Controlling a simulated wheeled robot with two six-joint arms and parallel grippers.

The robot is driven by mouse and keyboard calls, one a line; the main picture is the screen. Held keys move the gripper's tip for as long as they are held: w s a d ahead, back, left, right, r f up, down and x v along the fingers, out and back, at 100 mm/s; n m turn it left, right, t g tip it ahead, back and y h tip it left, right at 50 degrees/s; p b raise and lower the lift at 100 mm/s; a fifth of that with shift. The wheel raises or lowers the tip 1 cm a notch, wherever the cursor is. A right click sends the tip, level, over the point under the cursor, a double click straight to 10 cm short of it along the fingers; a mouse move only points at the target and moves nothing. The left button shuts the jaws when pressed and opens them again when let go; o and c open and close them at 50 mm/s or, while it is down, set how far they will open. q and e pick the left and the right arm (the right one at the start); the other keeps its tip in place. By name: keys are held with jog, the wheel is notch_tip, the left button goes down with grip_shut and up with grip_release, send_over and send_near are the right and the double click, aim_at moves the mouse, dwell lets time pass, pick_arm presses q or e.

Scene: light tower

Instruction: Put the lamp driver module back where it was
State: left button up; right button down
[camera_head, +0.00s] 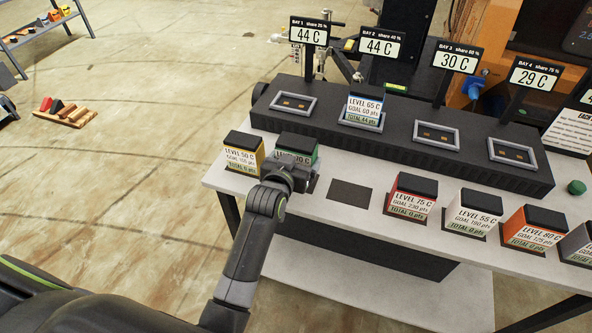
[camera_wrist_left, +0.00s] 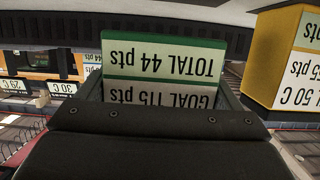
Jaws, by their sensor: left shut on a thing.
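My left gripper (camera_head: 292,176) is shut on a green module (camera_head: 296,147) with a dark top, in the row at the table's left end. In the left wrist view, the green module (camera_wrist_left: 165,60) sits between the fingers, its label upside down with "TOTAL 44 pts" and "GOAL 115 pts". The arm hides its lower part in the head view, so I cannot tell whether it touches the table. A blue module (camera_head: 363,112) sits in the second bay from the left. The other three visible bays are empty. My right gripper is not in view.
A yellow module (camera_head: 243,153) stands close left of the green one. A bare dark pad (camera_head: 349,197) lies to its right, then a red module (camera_head: 411,196), a white one (camera_head: 472,213) and an orange one (camera_head: 534,228). Signs on posts rise behind the black bay rack (camera_head: 400,140).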

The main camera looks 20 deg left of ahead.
pick_arm(q)
notch_tip(320, 180, down, 2)
jog(key=shift+f, duration=0.65)
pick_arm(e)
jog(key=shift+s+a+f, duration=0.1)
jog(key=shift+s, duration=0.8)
pick_arm(q)
jog(key=shift+f, duration=0.15)
jog(key=o, duration=1.2)
jog(key=shift+s, duration=0.1)
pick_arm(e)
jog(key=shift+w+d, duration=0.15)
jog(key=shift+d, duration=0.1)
